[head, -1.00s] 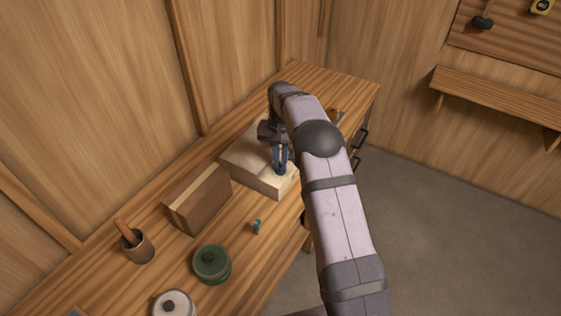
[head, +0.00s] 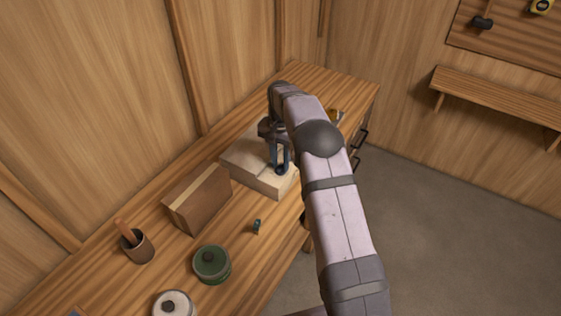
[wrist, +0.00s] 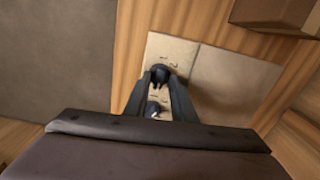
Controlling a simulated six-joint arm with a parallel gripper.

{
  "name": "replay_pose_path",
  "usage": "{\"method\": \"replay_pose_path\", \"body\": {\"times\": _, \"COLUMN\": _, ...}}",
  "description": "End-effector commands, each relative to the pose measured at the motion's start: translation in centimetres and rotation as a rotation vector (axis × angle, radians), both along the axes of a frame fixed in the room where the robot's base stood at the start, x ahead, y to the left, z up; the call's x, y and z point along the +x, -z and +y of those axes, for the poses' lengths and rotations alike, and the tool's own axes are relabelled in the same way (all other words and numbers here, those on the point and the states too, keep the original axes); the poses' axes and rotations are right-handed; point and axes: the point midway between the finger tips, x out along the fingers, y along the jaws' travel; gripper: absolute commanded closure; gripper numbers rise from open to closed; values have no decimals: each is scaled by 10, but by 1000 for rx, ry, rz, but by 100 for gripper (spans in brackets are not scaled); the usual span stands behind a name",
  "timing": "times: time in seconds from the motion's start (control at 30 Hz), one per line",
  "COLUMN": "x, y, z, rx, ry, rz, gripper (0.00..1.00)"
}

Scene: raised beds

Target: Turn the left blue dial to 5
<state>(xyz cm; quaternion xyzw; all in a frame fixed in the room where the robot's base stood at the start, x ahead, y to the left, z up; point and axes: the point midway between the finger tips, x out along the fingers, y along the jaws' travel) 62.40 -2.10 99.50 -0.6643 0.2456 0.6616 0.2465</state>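A pale wooden block (head: 258,176) sits on the bench, with dials on its top. My gripper (head: 279,166) points down over its near right part, fingers spread. A blue dial (head: 281,170) shows at the fingertips. In the wrist view, one dark bluish dial (wrist: 160,73) is at the fingertips of my gripper (wrist: 159,82), with the fingers on either side. A second dial (wrist: 154,109) shows lower, between the fingers. Small digits, including 1 and 2, are marked near the dials. Their pointer settings are too small to read, and the fingers hide part of the panel.
A brown box (head: 197,199) stands close to the block on the bench (head: 262,262). The wooden wall rises behind.

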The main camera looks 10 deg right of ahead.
Motion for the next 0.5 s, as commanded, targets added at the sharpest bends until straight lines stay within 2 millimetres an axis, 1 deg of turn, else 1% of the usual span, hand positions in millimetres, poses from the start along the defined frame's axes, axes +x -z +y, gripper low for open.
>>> {"method": "replay_pose_path", "body": {"times": 0.33, "x": -1, "y": 0, "z": 0, "rx": 0, "ry": -1, "rz": 3, "gripper": 71}}
{"method": "replay_pose_path", "body": {"times": 0.43, "x": 0, "y": -4, "z": 0, "rx": 0, "ry": -1, "rz": 1, "gripper": 71}}
{"method": "replay_pose_path", "body": {"times": 0.5, "x": 0, "y": -10, "z": 0, "rx": 0, "ry": -1, "rz": -1, "gripper": 71}}
